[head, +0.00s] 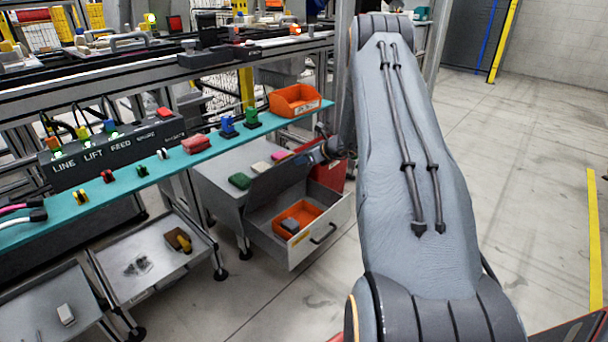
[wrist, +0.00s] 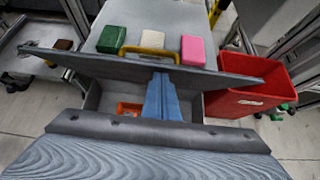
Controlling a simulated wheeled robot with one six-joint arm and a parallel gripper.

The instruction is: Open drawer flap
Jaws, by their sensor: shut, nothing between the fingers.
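The drawer (head: 318,238) is pulled out from a grey cabinet and holds an orange bin (head: 291,213) with a small grey item in it. The flap (head: 272,184) is a dark grey panel standing tilted up over the drawer's rear part, so the front part is uncovered. In the wrist view the flap (wrist: 100,68) spans the picture, with a yellow handle (wrist: 150,53) at its far edge. My gripper (wrist: 161,78) has its blue fingers together and empty, against or just in front of the flap's near face. Whether they touch is unclear. In the head view my arm partly hides the gripper (head: 322,153).
Green (wrist: 112,39), white (wrist: 153,39) and pink (wrist: 193,50) blocks lie on the cabinet top behind the flap. A red bin (wrist: 250,95) stands right of the drawer. A teal shelf (head: 130,182) with a labelled button box runs above left. The floor at right is clear.

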